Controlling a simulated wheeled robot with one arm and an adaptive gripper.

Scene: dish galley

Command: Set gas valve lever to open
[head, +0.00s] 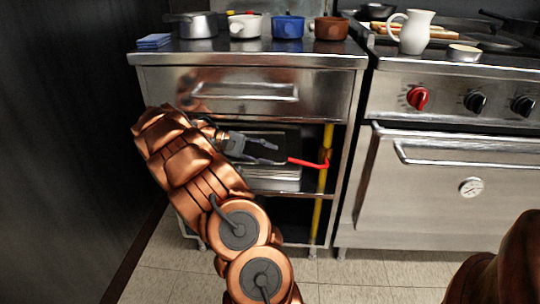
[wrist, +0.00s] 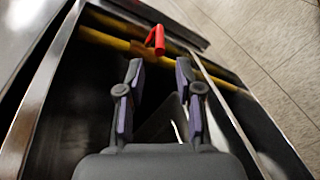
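The red gas valve lever (head: 308,162) sticks out to the left from the vertical yellow gas pipe (head: 319,194), roughly crosswise to it, in the open bay of the steel cabinet. A brass-coloured valve body shows at its base. My gripper (head: 278,154) is inside the bay, just left of the lever's free end, with its fingers pointing at it. In the wrist view the gripper (wrist: 160,68) is open and empty, its fingers wide apart. The lever (wrist: 158,39) shows just beyond the fingertips, against the yellow pipe (wrist: 104,38), apart from both fingers.
The bay has steel side posts (head: 345,155), a shelf below my gripper and a closed drawer (head: 250,92) above. Pots stand on the counter. A range with a red knob (head: 418,98) and oven door stands to the right. A dark wall (head: 65,130) is close on the left.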

